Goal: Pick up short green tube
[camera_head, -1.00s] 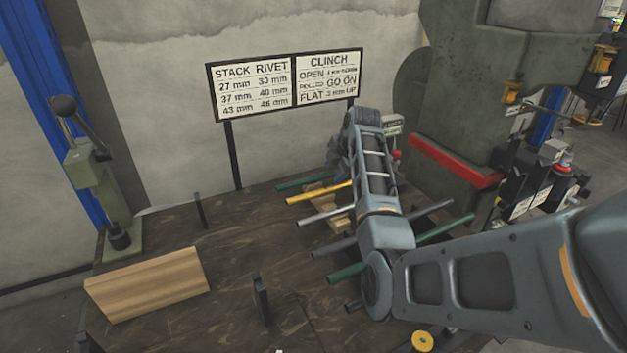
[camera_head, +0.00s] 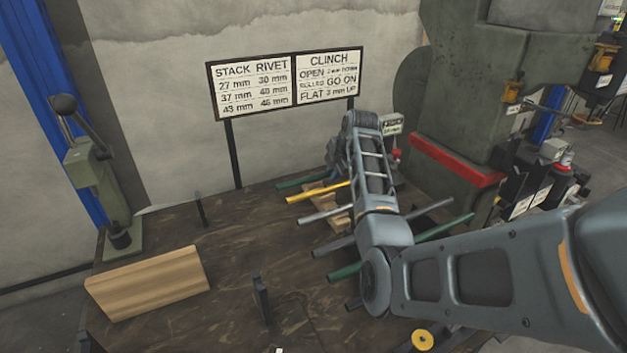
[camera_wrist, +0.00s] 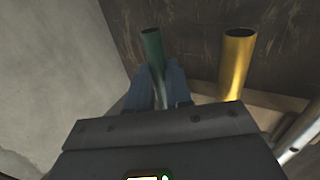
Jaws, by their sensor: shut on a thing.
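The short green tube (camera_head: 304,181) lies at the back of the row of tubes, near the wall, its left end showing in the head view. In the wrist view the green tube (camera_wrist: 153,48) runs down between my fingers. My gripper (camera_wrist: 160,88) is shut on it. In the head view my arm hides the gripper and the tube's right part. A yellow tube (camera_head: 318,192) lies just beside it, apart from the fingers, and also shows in the wrist view (camera_wrist: 236,58).
Silver and dark grey tubes and a longer green tube (camera_head: 344,272) lie nearer on the wooden rack. A wooden block (camera_head: 148,284) and black upright posts stand on the bench. A sign (camera_head: 290,84) stands behind. A large press (camera_head: 455,120) is at right, a small press (camera_head: 95,185) at left.

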